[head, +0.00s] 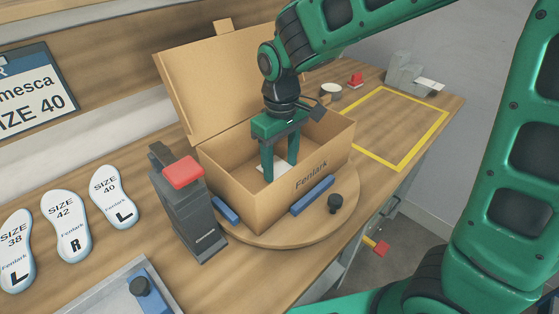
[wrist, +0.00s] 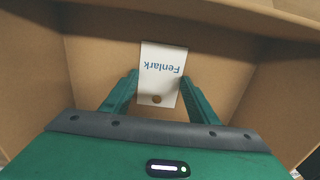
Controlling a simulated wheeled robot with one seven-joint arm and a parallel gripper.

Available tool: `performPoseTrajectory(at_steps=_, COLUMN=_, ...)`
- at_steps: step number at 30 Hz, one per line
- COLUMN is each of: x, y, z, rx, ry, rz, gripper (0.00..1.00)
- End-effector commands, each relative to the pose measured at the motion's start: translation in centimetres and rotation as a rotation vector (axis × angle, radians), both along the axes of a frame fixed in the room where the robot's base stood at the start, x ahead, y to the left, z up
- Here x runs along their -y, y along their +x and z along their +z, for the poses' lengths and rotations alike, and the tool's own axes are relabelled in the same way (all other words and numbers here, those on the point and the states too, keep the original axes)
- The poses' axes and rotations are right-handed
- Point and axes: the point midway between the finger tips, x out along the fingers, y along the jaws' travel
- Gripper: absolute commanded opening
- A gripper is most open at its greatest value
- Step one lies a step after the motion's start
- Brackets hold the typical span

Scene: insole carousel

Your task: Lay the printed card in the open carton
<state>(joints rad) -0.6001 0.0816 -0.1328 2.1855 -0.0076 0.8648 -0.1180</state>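The open carton (head: 253,194), brown and marked Fenlark, stands on the round turntable with its lid raised at the back. The printed card (wrist: 160,68) is white with blue Fenlark print and a round hole. It is inside the carton, and a bit of it shows in the head view (head: 261,167); it appears flat on the floor. My gripper (head: 280,179) reaches down into the carton with its fingers apart. In the wrist view the fingertips (wrist: 161,77) are on either side of the card, close to its edges; contact is hard to tell.
A dark post with a red top (head: 183,172) stands close to the carton's left. Blue blocks (head: 312,195) and a black knob (head: 336,203) are on the turntable (head: 292,232). Insoles (head: 66,224) lie at left. The yellow-outlined area (head: 397,128) is clear.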

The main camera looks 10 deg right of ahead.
Motion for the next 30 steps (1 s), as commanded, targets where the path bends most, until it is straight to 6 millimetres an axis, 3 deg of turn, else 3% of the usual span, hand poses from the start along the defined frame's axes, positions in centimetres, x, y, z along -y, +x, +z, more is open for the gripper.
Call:
performPoseTrajectory(at_steps=2, x=0.0, y=0.0, z=0.0, rx=0.0, ry=0.0, rz=0.0, gripper=0.72)
performPoseTrajectory(at_steps=14, x=-0.1, y=0.1, z=0.7, rx=0.002, ry=0.002, rz=0.001, gripper=0.72)
performPoseTrajectory(at_steps=30, x=-0.1, y=0.1, z=10.1, rx=0.002, ry=0.002, rz=0.0, gripper=0.72)
